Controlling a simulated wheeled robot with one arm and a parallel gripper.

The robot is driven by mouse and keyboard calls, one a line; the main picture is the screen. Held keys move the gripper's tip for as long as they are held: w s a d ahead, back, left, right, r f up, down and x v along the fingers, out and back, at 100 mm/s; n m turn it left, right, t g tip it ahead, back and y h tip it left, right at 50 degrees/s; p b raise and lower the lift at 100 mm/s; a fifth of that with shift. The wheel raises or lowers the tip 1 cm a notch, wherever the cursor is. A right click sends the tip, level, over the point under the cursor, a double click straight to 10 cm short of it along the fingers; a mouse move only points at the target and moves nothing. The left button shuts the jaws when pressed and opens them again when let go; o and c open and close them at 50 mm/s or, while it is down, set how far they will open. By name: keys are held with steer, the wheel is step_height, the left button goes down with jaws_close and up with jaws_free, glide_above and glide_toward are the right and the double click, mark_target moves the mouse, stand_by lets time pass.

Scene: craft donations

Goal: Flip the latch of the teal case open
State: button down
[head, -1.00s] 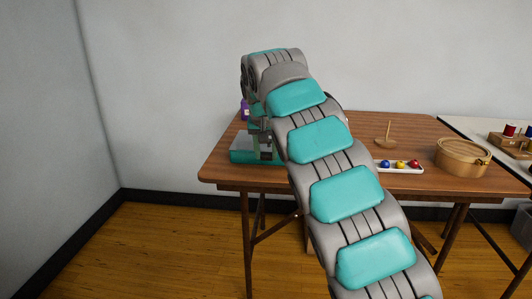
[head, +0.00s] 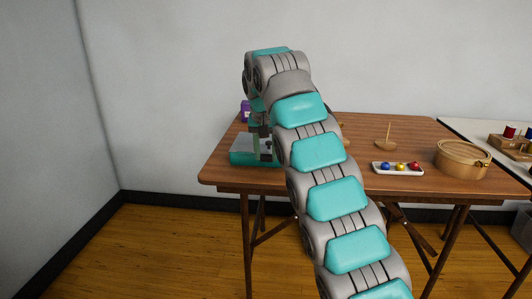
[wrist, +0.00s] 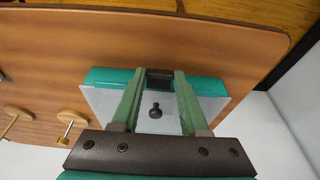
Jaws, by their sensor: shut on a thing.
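The teal case (head: 243,157) sits at the left front of the wooden table, partly behind my arm. In the wrist view the case (wrist: 112,75) shows a teal edge and a pale grey top (wrist: 105,100) with a small dark knob (wrist: 156,110). A dark latch (wrist: 160,84) is at the teal edge, between my fingertips. My gripper (wrist: 161,76) reaches across the pale top and is shut on the latch. In the head view my gripper (head: 265,148) is down at the case, and the latch cannot be made out.
A purple container (head: 245,111) stands behind the case. To the right are a wooden peg on a round base (head: 387,142), a white tray (head: 378,171) with colored balls and a round wooden box (head: 461,163). A second table (head: 460,125) holds spools. Walls stand left and behind.

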steer(key=shift+c, duration=2)
jaws_free()
steer(key=shift+r, duration=0.1)
